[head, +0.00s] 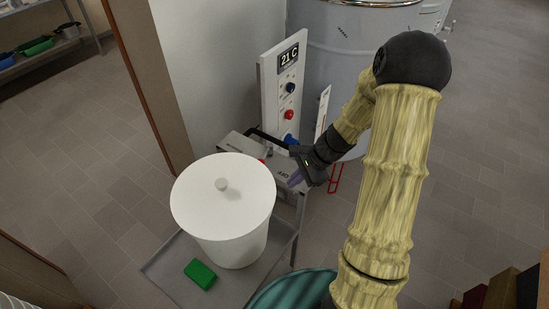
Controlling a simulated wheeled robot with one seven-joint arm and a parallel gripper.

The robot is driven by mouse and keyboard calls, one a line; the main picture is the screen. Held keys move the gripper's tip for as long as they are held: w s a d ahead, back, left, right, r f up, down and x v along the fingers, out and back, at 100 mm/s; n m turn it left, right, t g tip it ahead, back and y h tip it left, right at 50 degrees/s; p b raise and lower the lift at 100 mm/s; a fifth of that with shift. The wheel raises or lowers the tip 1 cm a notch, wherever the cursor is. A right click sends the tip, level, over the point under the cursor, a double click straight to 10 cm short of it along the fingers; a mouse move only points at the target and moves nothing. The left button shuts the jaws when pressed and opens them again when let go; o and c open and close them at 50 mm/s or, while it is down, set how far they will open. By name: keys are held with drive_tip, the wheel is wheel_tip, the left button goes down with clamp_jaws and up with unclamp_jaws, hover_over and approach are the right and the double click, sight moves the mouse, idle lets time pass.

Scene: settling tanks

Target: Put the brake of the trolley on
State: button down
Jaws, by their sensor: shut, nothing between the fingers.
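The trolley (163,262) has a flat grey tray and a grey frame, and stands in the lower middle of the head view. At its far end is a grey housing (232,143) with a black bar-like handle, a small red part and a small marking too small to read. I cannot tell for sure which part is the brake. My gripper (295,180) is shut and empty, pointing left, just right of the housing. Whether it touches the housing cannot be told. The white lidded bucket hides part of the housing and tray.
The white bucket (222,205) and a green block (200,274) stand on the tray. Behind is a control panel (283,85) reading 21 C, beside a large grey tank (345,45). A teal round thing (290,291) is at the bottom. Floor at left is clear.

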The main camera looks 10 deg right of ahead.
drive_tip(key=s+a+r+n+h, duration=0.1)
drive_tip(key=s+r+n+h, duration=0.2)
drive_tip(key=s+r+n, duration=0.2)
drive_tip(key=s+a+r+n+t+h, duration=0.1)
drive_tip(key=s+a+r+n+h, duration=0.1)
drive_tip(key=s+r+n, duration=0.4)
drive_tip(key=s+n+h, duration=0.1)
drive_tip(key=n, duration=0.3)
drive_tip(key=shift+s+n, duration=0.15)
drive_tip(key=shift+n, duration=0.25)
